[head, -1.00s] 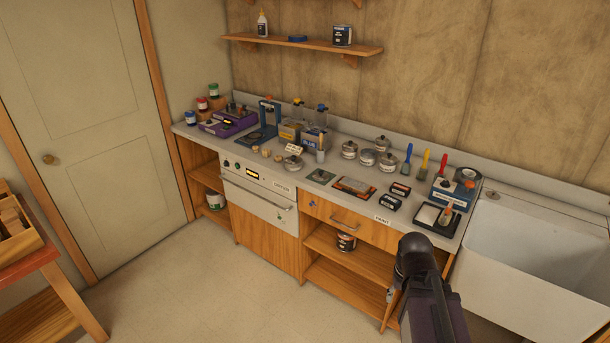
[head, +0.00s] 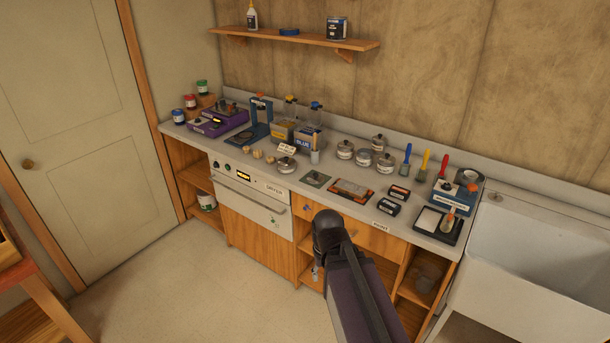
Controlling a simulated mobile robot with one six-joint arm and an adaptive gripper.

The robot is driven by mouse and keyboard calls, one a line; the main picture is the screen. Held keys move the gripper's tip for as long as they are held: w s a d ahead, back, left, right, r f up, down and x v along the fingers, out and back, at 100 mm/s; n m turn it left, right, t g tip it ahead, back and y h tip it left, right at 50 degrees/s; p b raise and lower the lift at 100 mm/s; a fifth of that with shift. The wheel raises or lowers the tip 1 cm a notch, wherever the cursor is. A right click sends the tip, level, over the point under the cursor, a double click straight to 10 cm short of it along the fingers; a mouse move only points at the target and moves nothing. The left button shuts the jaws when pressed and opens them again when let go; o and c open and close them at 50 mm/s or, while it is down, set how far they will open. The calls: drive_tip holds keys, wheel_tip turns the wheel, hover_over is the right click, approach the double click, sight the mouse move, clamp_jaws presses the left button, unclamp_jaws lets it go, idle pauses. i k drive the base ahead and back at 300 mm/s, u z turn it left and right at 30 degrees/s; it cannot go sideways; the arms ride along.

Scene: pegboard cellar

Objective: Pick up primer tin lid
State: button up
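I cannot tell for sure which thing is the primer tin lid. A flat blue disc (head: 289,31) lies on the wall shelf, left of a dark labelled tin (head: 337,29). Several round silver tins with knobbed tops (head: 364,157) stand on the counter, and another round silver piece (head: 286,165) sits near the counter's front edge. My gripper (head: 316,272) shows only as a small grey part below the bent end of my dark arm, in front of the cabinet. The arm hides most of it, so its fingers and anything in them cannot be made out.
The grey counter (head: 245,148) is crowded with small tools and bottles. A white sink (head: 520,245) stands at the right. A white tin (head: 206,201) sits in the left lower cubby. The floor (head: 190,285) in front is clear.

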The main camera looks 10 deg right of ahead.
sight(315, 178)
drive_tip(key=u, duration=0.15)
drive_tip(key=i, duration=1.25)
drive_tip(key=z, duration=0.5)
